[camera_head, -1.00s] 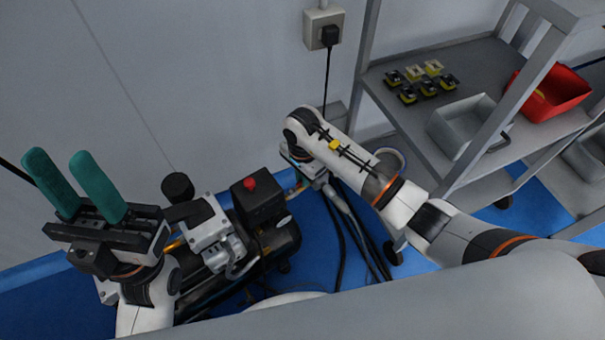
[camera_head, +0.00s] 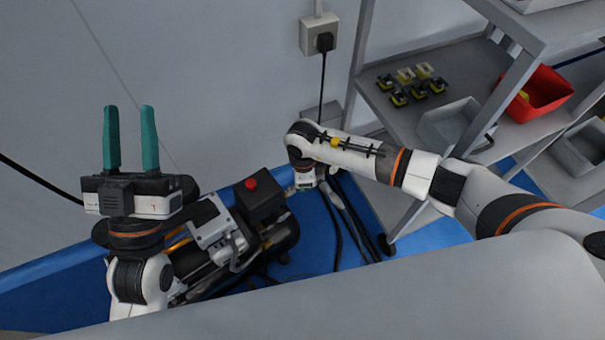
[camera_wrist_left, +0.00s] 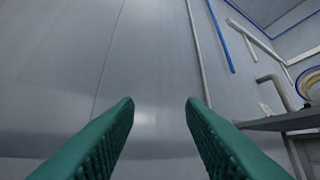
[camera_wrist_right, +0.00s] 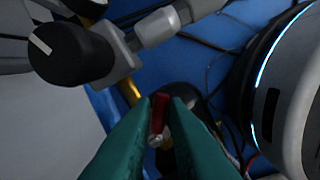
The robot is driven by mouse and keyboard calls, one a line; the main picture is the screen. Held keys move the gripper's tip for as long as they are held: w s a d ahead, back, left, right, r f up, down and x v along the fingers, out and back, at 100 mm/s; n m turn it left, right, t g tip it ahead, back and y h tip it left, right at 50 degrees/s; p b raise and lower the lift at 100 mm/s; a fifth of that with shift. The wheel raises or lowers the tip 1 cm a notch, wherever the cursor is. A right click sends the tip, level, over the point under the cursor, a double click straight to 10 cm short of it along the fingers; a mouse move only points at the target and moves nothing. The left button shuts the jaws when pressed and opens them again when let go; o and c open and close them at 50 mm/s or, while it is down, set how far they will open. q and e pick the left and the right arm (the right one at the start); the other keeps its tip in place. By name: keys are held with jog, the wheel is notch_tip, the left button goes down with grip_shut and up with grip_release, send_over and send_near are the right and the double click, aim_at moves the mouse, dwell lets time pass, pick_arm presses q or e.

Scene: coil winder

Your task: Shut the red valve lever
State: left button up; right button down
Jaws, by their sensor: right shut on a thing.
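The red valve lever (camera_wrist_right: 159,112) shows in the right wrist view between the green fingertips of my right gripper (camera_wrist_right: 160,118), which is shut on it. A round metal bolt or pivot sits just below the lever. In the head view my right arm hides the lever and the right fingers. My left gripper (camera_head: 131,140) is raised at the left in the head view, fingers upward, open and empty. Its two green fingers also stand wide apart in the left wrist view (camera_wrist_left: 160,105), with only wall between them.
A compressor with a red button (camera_head: 251,184) stands on the blue floor between my arms. A black knob (camera_wrist_right: 70,54) is up and left of the lever. A grey shelf cart (camera_head: 445,100) holds a red bin (camera_head: 535,92). Cables run near my right arm.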

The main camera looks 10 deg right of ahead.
pick_arm(q)
jog(key=w+f+g+y+p, duration=0.2)
jog(key=w+f+g, duration=0.1)
jog(key=f+g, duration=0.3)
jog(key=shift+w+a+f, duration=0.15)
jog(key=shift+f, duration=0.7)
pick_arm(e)
jog(key=shift+s+a+f+m, duration=0.1)
jog(key=shift+s+m, duration=0.15)
jog(key=shift+m, duration=0.4)
jog(key=shift+s+a+r+m, duration=0.15)
jog(key=shift+s+m, duration=0.1)
jog(key=shift+m, duration=0.45)
jog(key=shift+s+a+f+m, duration=0.15)
jog(key=shift+s+m, duration=0.1)
jog(key=shift+m, duration=0.4)
jog(key=c, duration=1.4)
grip_release()
jog(key=shift+w, duration=0.1)
jog(key=shift+d, duration=0.1)
